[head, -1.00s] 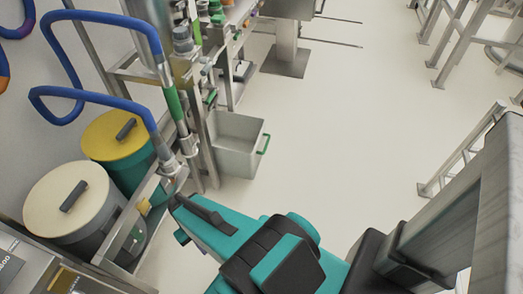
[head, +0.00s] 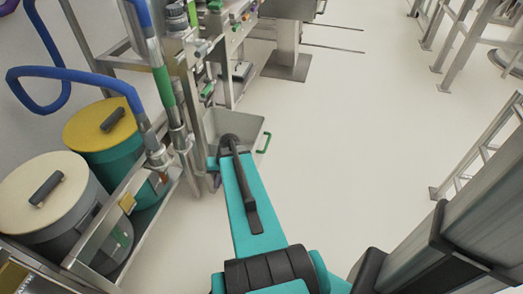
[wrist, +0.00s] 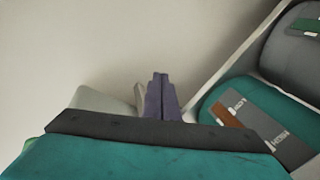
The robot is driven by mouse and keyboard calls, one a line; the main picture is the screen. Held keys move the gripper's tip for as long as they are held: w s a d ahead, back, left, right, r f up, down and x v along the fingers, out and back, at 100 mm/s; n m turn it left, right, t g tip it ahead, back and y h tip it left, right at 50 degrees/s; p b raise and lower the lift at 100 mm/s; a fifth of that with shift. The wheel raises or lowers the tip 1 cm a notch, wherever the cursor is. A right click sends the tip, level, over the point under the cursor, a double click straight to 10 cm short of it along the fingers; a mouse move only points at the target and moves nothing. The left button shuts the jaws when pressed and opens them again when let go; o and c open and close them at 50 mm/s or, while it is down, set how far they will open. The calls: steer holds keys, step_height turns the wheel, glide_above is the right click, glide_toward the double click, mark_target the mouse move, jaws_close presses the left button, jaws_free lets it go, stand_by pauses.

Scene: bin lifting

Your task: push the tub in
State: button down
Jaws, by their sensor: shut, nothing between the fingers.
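The tub (head: 218,120) is a light grey open bin with a green handle (head: 264,142) on its right side. It stands on the floor beside the metal rack, and my teal arm covers its lower front in the head view. In the wrist view a pale grey surface (wrist: 95,100), likely part of the tub, shows just left of the fingers. My gripper (wrist: 160,78) is shut and empty, its dark fingers pointing away from the wrist. Whether it touches the tub I cannot tell.
A yellow-lidded teal drum (head: 100,125) and a cream-lidded grey drum (head: 45,195) stand left, behind the rack frame (head: 130,205). Blue hoses (head: 70,72) hang above them. The floor (head: 340,130) to the right is clear up to the metal frames.

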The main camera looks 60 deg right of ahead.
steer(key=s+d+r+m+t+h+b, duration=0.1)
steer(key=s+d+r+b, duration=0.1)
steer(key=d, duration=0.7)
steer(key=s+d+r+m+t+h+b, duration=0.1)
steer(key=s+d+b, duration=0.4)
steer(key=d, duration=0.5)
steer(key=s+d+r+m+t+h+b, duration=0.2)
steer(key=s+d+r+b, duration=0.2)
steer(key=d, duration=0.6)
steer(key=shift+s+d+m+h, duration=0.15)
steer(key=shift+s+m+h, duration=0.15)
steer(key=shift+s+m, duration=0.1)
steer(key=shift+w, duration=0.1)
steer(key=b, duration=0.6)
glide_above(262, 152)
steer(key=shift+w+f, duration=0.15)
steer(key=shift+f, duration=3.75)
